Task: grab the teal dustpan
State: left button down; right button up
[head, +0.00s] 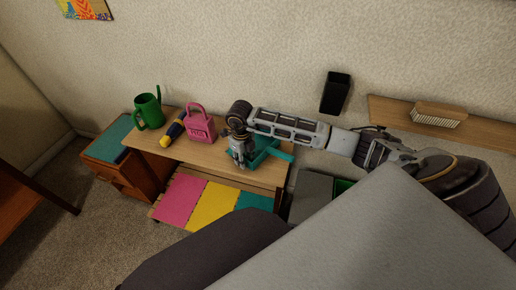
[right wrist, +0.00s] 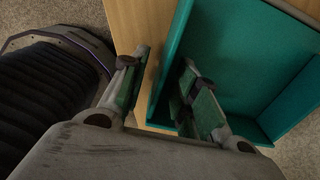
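In the right wrist view the dustpan (right wrist: 235,60) fills the right side, and my right gripper (right wrist: 164,62) is open. One finger is outside the dustpan's side wall, over the wood; the other is on the inner side, so the wall runs between them. I cannot tell whether either finger touches it. My left gripper is not in view.
Coloured panels (head: 212,203) lie below. A black holder (head: 336,93) hangs on the wall; a brush (head: 438,115) rests on the right shelf.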

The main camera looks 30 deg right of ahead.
jog(key=shift+c, duration=0.3)
grip_shut()
jog(key=shift+r, duration=0.15)
